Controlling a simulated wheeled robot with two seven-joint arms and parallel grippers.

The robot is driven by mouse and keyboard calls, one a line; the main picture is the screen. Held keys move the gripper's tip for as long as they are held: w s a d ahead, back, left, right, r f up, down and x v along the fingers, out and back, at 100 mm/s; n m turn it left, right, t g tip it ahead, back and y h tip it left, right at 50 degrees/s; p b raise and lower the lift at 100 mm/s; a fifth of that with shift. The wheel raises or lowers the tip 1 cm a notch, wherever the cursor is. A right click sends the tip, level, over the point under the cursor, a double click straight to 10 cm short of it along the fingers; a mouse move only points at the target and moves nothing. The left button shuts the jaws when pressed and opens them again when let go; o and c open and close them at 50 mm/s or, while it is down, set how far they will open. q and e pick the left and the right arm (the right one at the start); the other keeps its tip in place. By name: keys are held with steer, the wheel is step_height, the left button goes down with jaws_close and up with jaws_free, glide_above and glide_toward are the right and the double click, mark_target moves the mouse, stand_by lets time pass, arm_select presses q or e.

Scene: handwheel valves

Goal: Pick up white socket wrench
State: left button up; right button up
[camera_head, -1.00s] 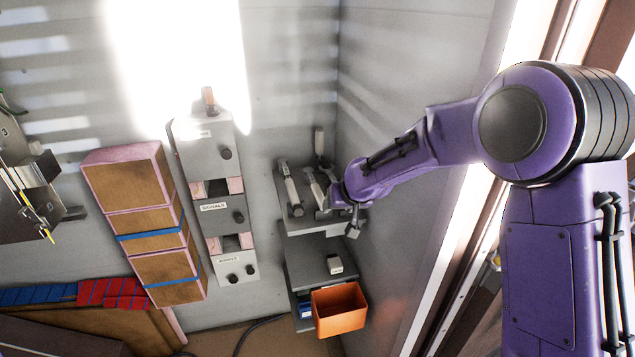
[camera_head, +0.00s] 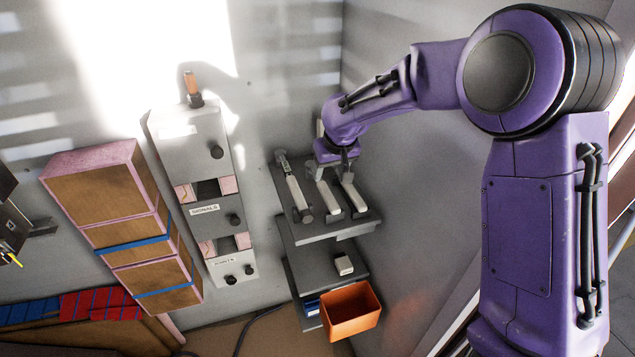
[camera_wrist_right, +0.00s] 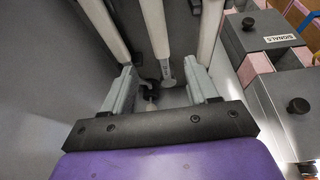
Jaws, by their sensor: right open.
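Three white-handled tools lie side by side on the upper grey shelf (camera_head: 318,230): a left one (camera_head: 296,192), a middle one (camera_head: 328,199) and a right one (camera_head: 354,197). I cannot tell for sure which is the socket wrench. My right gripper (camera_head: 335,172) is over the far ends of the middle and right tools and hides them in the head view. In the right wrist view its open fingers (camera_wrist_right: 161,88) stand on either side of the middle tool's end (camera_wrist_right: 166,72), with nothing gripped. My left gripper is not in view.
A grey signal box column (camera_head: 205,195) and stacked brown boxes (camera_head: 110,200) stand to the left. A lower shelf holds a small white item (camera_head: 343,264), with an orange bin (camera_head: 350,312) in front. The grey side wall (camera_head: 405,190) is close on the right.

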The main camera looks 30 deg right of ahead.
mark_target(324, 188)
steer(key=x, duration=0.1)
steer(key=p+x, duration=0.1)
steer(key=x, duration=0.1)
steer(key=shift+s+f, duration=0.3)
steer(key=shift+f, duration=0.05)
steer(key=shift+w+d+f, duration=0.1)
steer(key=shift+d+f, duration=0.1)
steer(key=shift+f, duration=0.1)
steer(key=p+x, duration=0.1)
steer(key=x, duration=0.1)
steer(key=p+x, duration=0.1)
steer(key=x, duration=0.2)
steer(key=shift+w+a+p, duration=0.15)
steer(key=shift+w+p, duration=0.2)
steer(key=shift+w, duration=0.05)
steer(key=shift+f, duration=0.15)
steer(key=shift+s, duration=0.15)
steer(key=shift+c, duration=0.9)
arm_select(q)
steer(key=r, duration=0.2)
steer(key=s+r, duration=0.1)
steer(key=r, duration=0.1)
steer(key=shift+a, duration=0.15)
arm_select(e)
steer(key=shift+a, duration=0.1)
jaws_close()
